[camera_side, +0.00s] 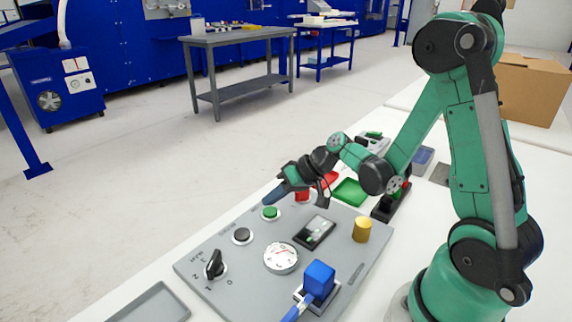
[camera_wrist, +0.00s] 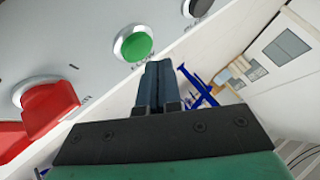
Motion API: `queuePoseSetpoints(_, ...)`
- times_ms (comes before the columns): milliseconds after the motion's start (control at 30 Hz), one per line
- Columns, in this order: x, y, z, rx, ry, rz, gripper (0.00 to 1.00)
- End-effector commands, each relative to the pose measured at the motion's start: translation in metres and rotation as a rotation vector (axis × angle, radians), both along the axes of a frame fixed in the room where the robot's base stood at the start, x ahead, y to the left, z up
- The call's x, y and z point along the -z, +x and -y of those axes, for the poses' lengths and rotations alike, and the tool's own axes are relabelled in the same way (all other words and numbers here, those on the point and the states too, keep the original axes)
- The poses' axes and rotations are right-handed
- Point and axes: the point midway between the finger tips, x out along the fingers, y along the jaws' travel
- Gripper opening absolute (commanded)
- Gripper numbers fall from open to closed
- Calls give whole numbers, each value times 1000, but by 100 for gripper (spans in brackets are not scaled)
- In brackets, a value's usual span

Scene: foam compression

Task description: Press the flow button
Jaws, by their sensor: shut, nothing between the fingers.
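The grey control panel (camera_side: 330,258) lies on the white table and carries a green button (camera_side: 270,213), a black button (camera_side: 242,236) and a red button (camera_side: 303,197). The red button (camera_wrist: 50,106) is left of the fingers.
A grey tray (camera_side: 152,304) lies at the front left. A cardboard box (camera_side: 533,90) stands behind my arm.

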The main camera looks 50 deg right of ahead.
Motion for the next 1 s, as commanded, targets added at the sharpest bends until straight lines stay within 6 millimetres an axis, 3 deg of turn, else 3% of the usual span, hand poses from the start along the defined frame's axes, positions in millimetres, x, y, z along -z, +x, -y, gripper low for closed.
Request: queuePoseSetpoints(1000, 7, 0, 0, 0, 0, 0, 0)
